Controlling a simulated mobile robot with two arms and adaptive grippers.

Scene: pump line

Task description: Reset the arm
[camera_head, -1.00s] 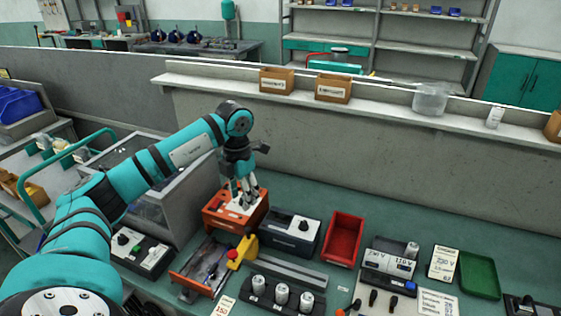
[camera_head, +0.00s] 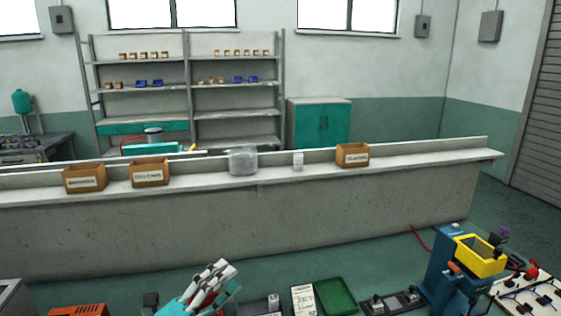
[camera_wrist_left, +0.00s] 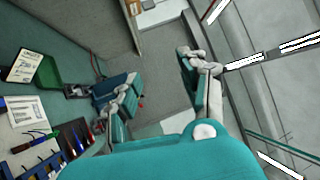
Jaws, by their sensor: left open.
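My left gripper (camera_head: 212,282) shows at the bottom of the head view, with pale fingers pointing up and to the right, in front of the low grey wall. In the left wrist view its two teal-and-grey fingers (camera_wrist_left: 163,85) stand wide apart with nothing between them. The gripper is open and empty, raised above the workbench. The rest of the left arm is mostly below the head view's edge. My right gripper is not in either view.
The bench holds a green tray (camera_head: 335,296), a blue machine with a yellow hopper (camera_head: 480,256) at right, and an orange box (camera_head: 78,311) at lower left. Cardboard boxes (camera_head: 149,172) and a clear tub (camera_head: 243,161) stand on the wall's ledge. Air above the bench is clear.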

